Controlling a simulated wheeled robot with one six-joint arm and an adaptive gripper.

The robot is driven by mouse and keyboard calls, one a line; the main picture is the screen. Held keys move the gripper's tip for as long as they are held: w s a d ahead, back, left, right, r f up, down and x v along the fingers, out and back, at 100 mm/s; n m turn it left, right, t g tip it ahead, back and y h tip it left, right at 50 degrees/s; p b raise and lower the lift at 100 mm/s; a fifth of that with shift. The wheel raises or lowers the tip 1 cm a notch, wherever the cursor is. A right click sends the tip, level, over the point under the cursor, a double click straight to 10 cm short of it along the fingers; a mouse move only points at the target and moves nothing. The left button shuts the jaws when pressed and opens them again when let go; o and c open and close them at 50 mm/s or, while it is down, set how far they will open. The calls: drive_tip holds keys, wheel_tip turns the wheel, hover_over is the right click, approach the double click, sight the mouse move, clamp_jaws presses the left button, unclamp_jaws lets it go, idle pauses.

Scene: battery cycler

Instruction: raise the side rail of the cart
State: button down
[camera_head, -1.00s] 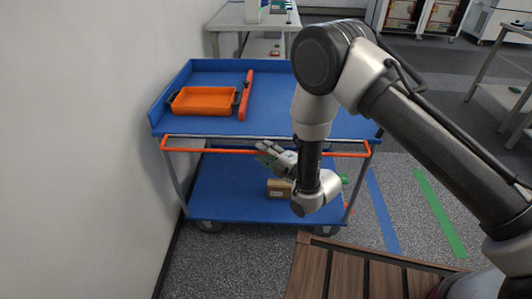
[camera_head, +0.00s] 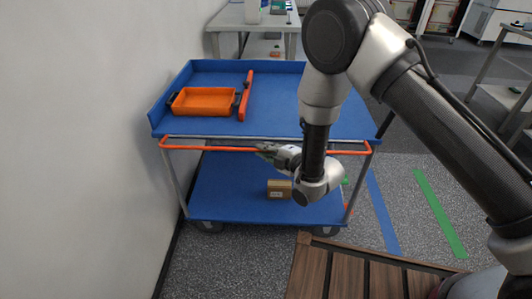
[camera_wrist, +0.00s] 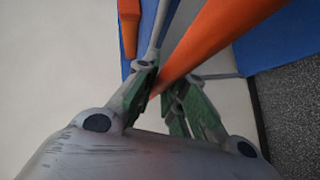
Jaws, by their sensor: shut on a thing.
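The blue cart (camera_head: 290,125) stands against the wall with two decks. Its side rail is an orange bar (camera_head: 215,149) along the near side, hanging just below the edge of the upper deck. My gripper (camera_head: 262,149) is at the middle of the bar, with its fingers shut on it. In the wrist view the orange bar (camera_wrist: 222,35) runs between the green-padded fingers of my gripper (camera_wrist: 162,90). Part of the bar is hidden behind my arm.
An orange tray (camera_head: 204,101) and an orange-red bar-shaped object (camera_head: 245,96) lie on the upper deck. A small cardboard box (camera_head: 279,189) sits on the lower deck. A wooden slatted surface (camera_head: 345,270) is in front. The wall (camera_head: 70,150) is close on the left.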

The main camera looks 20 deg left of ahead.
drive_tip(key=w+a+r+m+g+h, duration=0.1)
drive_tip(key=w+r+m+g+h, duration=0.3)
drive_tip(key=g, duration=0.7)
drive_tip(key=shift+w+a+r+m+h, duration=0.4)
drive_tip(key=shift+w+r+m, duration=0.8)
drive_tip(key=shift+w+m, duration=0.5)
drive_tip(key=c, duration=1.5)
unclamp_jaws()
drive_tip(key=shift+r, duration=0.1)
drive_tip(key=v, duration=1.2)
drive_tip(key=shift+w, duration=0.2)
